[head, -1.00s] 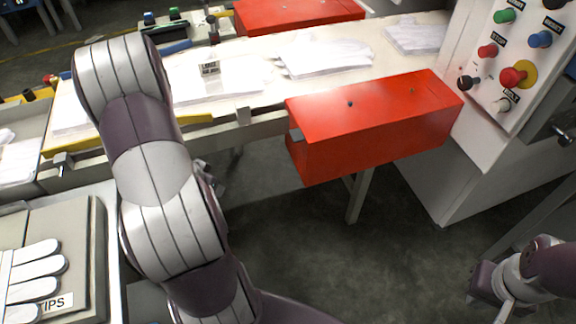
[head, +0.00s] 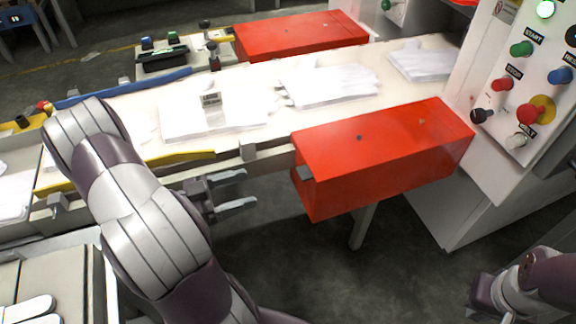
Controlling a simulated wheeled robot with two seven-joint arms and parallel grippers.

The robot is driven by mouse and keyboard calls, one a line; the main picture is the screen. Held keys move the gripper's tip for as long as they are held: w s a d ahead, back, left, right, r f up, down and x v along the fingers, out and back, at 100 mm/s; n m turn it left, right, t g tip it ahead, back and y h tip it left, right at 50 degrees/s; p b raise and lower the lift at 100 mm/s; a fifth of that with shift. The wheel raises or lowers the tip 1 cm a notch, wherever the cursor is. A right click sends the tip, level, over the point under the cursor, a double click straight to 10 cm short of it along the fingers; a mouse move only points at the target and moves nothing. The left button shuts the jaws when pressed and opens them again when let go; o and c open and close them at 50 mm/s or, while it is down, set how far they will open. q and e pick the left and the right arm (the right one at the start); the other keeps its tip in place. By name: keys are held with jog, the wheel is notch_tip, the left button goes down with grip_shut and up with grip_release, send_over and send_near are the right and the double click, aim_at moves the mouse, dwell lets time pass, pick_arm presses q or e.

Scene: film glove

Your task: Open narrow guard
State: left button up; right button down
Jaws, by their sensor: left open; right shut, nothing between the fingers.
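A red box-shaped guard (head: 385,160) covers the near edge of the conveyor line in the head view, with a small grey part at its left end. A second red guard (head: 300,36) lies across the far side of the belt. I cannot tell which is the narrow guard. My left gripper (head: 250,190) is open and empty, its two silver fingers pointing right toward the near guard's left end, with a gap between. My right arm shows at the lower right, but its fingers are not visible.
White gloves (head: 330,84) lie on the pale belt (head: 265,78). A control panel (head: 530,90) with coloured buttons stands right of the near guard. A yellow rail (head: 180,159) runs along the belt's near edge. A support leg (head: 362,228) stands under the near guard.

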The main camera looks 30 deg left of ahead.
pick_arm(q)
jog(key=b+x, duration=0.1)
jog(key=x, duration=1)
jog(key=shift+w+d+b, duration=0.2)
jog(key=shift+d+b, duration=0.1)
jog(key=shift+d, duration=0.1)
jog(key=shift+r, duration=0.15)
